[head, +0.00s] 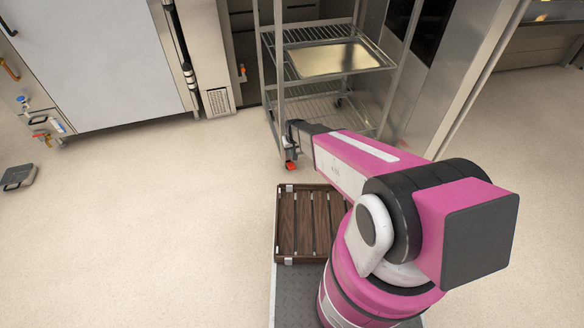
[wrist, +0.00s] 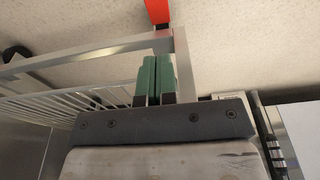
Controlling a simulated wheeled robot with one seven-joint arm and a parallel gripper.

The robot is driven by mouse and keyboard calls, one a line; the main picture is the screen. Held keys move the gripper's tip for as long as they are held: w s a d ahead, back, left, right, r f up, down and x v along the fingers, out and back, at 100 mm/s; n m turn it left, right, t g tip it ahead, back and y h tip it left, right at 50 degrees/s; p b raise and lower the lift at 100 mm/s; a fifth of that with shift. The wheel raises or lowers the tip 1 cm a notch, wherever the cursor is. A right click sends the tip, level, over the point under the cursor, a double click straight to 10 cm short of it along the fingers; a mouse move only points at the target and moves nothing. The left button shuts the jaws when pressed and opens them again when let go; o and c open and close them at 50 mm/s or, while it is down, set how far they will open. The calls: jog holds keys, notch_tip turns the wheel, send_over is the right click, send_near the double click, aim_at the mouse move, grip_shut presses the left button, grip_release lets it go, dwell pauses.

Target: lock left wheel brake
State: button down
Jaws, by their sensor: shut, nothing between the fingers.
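The wheeled rack (head: 278,70) stands ahead, with a metal tray on a shelf. At the foot of its near left post is a caster with a red brake pedal (head: 291,165). In the wrist view a red part (wrist: 157,10), which looks like this pedal, shows beyond the corner of the rack's frame (wrist: 185,70). My gripper's green fingers (wrist: 157,62) are together and empty, close to that frame corner and short of the red part. I cannot tell whether they touch the frame. In the head view my arm's dark end is just above the caster; the fingers are not distinct.
A slatted brown crate (head: 287,225) sits on my base below the arm. Steel oven panels (head: 213,60) stand behind and left of the rack. A pale cabinet (head: 100,55) with valves is at the far left. A small grey scale-like object (head: 18,177) lies at the left edge.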

send_over(292, 168)
jog(key=f, duration=1)
jog(key=shift+w+a, duration=0.1)
jog(key=shift+a, duration=0.15)
jog(key=shift+s+d+f, duration=0.1)
jog(key=shift+s+f, duration=0.15)
jog(key=shift+f, duration=0.35)
jog(key=shift+s+d+f, duration=0.1)
jog(key=shift+s+f, duration=0.1)
jog(key=shift+f, duration=0.35)
jog(key=shift+s+f, duration=0.25)
jog(key=shift+f, duration=0.45)
jog(key=shift+w+f, duration=0.1)
jog(key=shift+w, duration=0.05)
